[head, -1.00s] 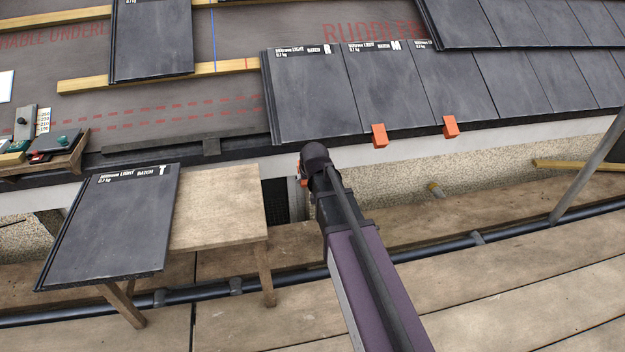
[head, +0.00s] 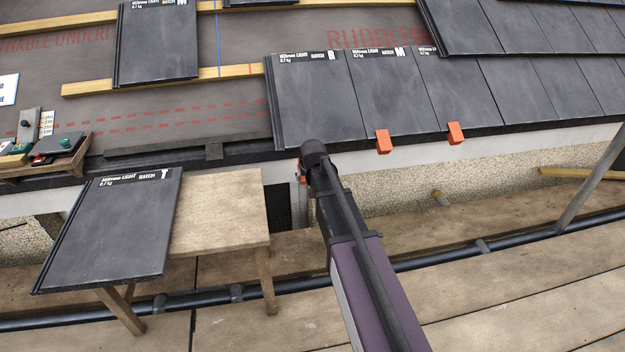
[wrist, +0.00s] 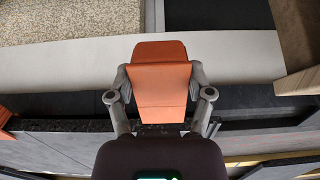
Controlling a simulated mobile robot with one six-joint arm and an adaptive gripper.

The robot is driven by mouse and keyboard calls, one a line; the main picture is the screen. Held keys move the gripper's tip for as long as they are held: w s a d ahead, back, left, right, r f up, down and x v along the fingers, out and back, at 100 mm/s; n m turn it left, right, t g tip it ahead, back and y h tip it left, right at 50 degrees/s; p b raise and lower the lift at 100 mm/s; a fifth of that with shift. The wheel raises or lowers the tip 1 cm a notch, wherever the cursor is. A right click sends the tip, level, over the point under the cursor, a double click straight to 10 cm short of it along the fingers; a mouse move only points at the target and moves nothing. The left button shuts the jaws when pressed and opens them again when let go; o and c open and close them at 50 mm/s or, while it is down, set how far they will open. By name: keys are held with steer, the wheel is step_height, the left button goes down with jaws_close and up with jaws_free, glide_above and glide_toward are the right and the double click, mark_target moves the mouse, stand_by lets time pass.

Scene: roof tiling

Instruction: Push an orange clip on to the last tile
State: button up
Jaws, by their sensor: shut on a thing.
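My gripper (wrist: 160,98) is shut on an orange clip (wrist: 160,75), which sits between its two fingers in the wrist view. In the head view my arm hides most of the gripper; a sliver of the orange clip (head: 303,165) shows at its left. It is at the front edge of the leftmost tile of the lower row (head: 318,100), marked R. Whether the clip touches this tile cannot be told. Two other orange clips, one at left (head: 383,141) and one at right (head: 456,133), sit on the front edge further right.
A wooden table (head: 225,210) with a loose dark tile (head: 110,225) stands at left. A tray of tools (head: 45,155) lies at the left edge. A diagonal pole (head: 590,175) stands at right.

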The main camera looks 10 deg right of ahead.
steer(key=shift+w+f, duration=0.15)
steer(key=shift+w, duration=0.3)
steer(key=shift+w+r+p, duration=0.35)
steer(key=shift+w+r, duration=0.35)
steer(key=shift+w, duration=0.25)
steer(key=shift+w+r+p, duration=0.4)
steer(key=shift+w+p, duration=0.1)
steer(key=shift+w, duration=0.2)
steer(key=shift+w+r+p, duration=0.4)
steer(key=shift+w+p, duration=0.05)
steer(key=shift+w, duration=0.2)
steer(key=shift+w+r+p, duration=0.4)
steer(key=shift+w+p, duration=0.1)
steer(key=shift+w, duration=0.2)
stand_by(3.5)
steer(key=o, duration=1.3)
steer(key=shift+s+r, duration=0.15)
